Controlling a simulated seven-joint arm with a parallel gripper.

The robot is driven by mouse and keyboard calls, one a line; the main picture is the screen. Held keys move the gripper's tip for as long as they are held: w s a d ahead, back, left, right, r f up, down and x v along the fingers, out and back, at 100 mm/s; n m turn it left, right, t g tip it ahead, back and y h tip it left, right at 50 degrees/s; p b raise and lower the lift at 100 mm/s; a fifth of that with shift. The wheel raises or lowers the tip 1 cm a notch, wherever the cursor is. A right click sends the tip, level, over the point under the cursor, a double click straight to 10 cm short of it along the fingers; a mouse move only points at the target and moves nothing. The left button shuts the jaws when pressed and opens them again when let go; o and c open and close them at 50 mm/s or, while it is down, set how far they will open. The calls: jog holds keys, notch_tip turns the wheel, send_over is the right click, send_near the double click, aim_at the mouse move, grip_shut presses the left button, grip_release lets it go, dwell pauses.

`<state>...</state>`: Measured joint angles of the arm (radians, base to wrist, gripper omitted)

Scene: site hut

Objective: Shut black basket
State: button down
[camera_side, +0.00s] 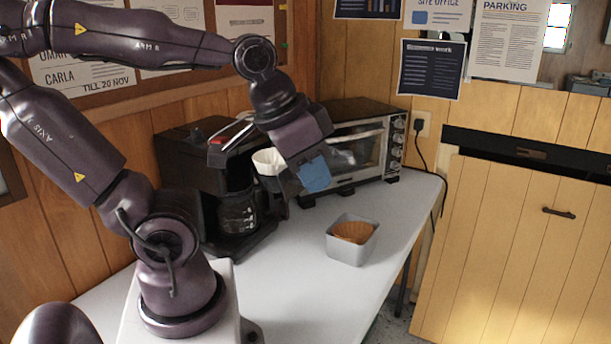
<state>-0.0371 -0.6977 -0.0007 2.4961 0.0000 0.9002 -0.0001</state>
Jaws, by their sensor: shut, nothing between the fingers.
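The black coffee maker (190,165) stands on the white table against the wall, with a glass carafe (238,213) on its base. A white cone-shaped filter (266,161) shows at its right side, beside my gripper. The black basket (270,184) seems to be the dark part just under the white filter, swung out from the body; my gripper hides much of it. My gripper (297,192) points down at the right of the filter, shut and empty. I cannot tell if it touches the basket.
A toaster oven (368,150) stands close behind my gripper. A grey square bin (346,251) holding brown filters (353,231) sits in front, to the right. The front middle of the white table (290,285) is clear.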

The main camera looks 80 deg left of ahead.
aim_at(286, 177)
jog(key=w+a+r+m+g+y, duration=0.2)
jog(key=w+a+m+g, duration=0.55)
jog(key=w+a, duration=0.6)
jog(key=s+a+f+m, duration=0.1)
jog(key=s+a+f, duration=0.5)
jog(key=f, duration=0.5)
jog(key=shift+s+m, duration=0.35)
jog(key=shift+s, duration=0.25)
